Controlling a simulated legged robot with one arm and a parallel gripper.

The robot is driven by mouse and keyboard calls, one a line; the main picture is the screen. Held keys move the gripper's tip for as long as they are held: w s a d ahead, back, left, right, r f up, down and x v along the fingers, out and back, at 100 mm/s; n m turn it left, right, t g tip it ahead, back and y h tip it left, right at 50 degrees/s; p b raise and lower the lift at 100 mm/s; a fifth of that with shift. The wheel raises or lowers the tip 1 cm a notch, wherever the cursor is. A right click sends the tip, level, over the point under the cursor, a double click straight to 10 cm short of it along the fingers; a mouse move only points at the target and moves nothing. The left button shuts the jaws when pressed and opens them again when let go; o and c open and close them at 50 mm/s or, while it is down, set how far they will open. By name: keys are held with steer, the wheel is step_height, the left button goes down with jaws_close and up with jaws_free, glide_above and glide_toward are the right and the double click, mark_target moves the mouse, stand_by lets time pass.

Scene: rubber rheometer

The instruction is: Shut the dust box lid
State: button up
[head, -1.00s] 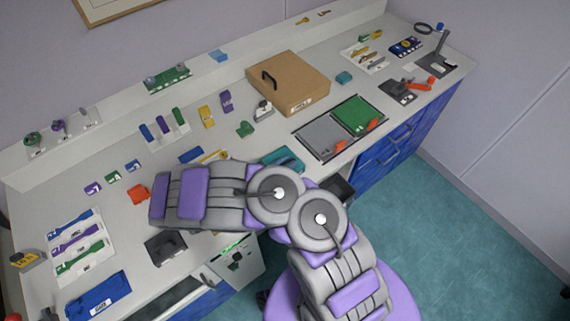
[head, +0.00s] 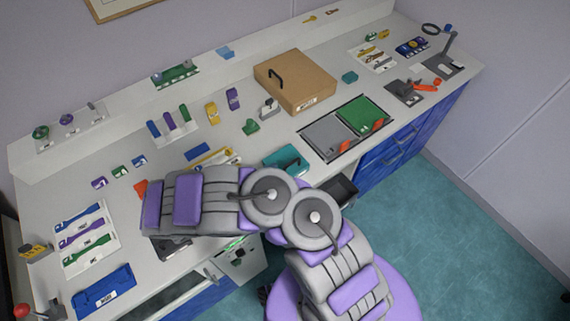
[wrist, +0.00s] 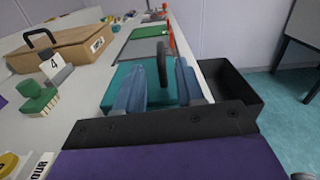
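A teal panel (wrist: 118,86) lies at the bench edge in the wrist view. The teal piece also shows in the head view (head: 285,158), partly behind my arm. A black open-topped box (wrist: 232,90) hangs just right of the bench edge, and part of it shows in the head view (head: 341,190). I cannot tell for sure which part is the dust box lid. My gripper (wrist: 160,88) is open, its two bluish fingers apart with the handle seen between them. In the head view my arm hides it.
A brown box with a handle (head: 303,83) stands further back. A grey and green tray (head: 325,137) lies beyond the teal piece. A green brush-like piece (wrist: 38,100) and a card marked 4 (wrist: 57,68) are to the left. The floor (head: 450,205) at right is clear.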

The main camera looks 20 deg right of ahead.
steer(key=v, duration=0.5)
steer(key=shift+s+a+p, duration=0.1)
steer(key=shift+a+p, duration=0.2)
steer(key=s+d+r+m+g+y, duration=0.2)
steer(key=s+d+r+m+g, duration=0.1)
steer(key=d+r+m+g, duration=0.55)
steer(key=s+d+r+m+g+y, duration=0.3)
steer(key=d+r+m, duration=0.35)
steer(key=r, duration=0.55)
steer(key=s+r+m+y, duration=0.4)
steer(key=s+m+y, duration=0.15)
steer(key=s, duration=0.45)
steer(key=s+a+r+m+t+y, duration=0.1)
steer(key=s+a+t+y, duration=0.3)
steer(key=s, duration=0.5)
steer(key=shift+s+a+r+m+y+b, duration=0.3)
steer(key=shift+s+a+m+y+b, duration=0.1)
steer(key=shift+a+y, duration=1.05)
